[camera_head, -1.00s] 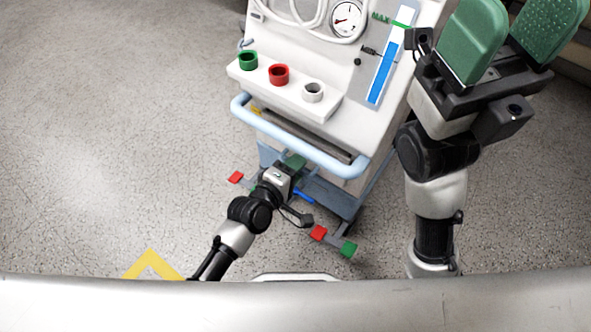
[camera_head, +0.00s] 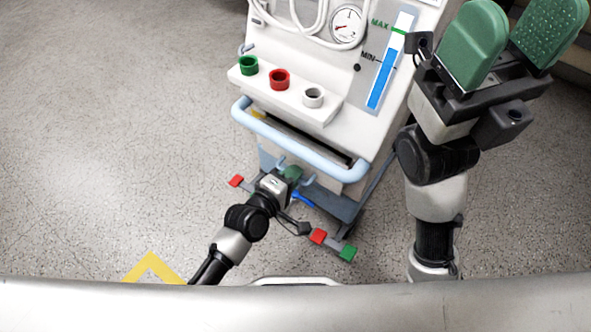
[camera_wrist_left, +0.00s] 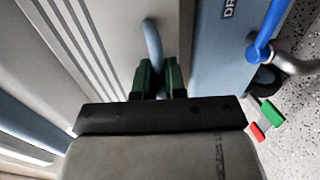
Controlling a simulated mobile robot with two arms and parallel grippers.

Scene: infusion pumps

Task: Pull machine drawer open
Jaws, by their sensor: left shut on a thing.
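The white machine (camera_head: 300,50) stands in front of me. Its lower front panel shows in the left wrist view as a grey face beside a blue panel (camera_wrist_left: 217,60) with partly cut-off lettering. A light-blue curved handle (camera_wrist_left: 152,42) stands out from the grey face. My left gripper (camera_head: 293,172), with green fingers, is low at the machine's front, below the light-blue rail. In the left wrist view its fingers (camera_wrist_left: 158,78) are closed around the handle. The drawer's edges are largely hidden by the rail and my gripper. My right gripper (camera_head: 513,48) is open and empty at upper right.
A light-blue push rail (camera_head: 300,145) juts out above my left gripper. Green, red and white cups (camera_head: 279,79) sit on the ledge. A base leg with red and green blocks (camera_head: 333,244) extends near the floor. The floor at left is clear.

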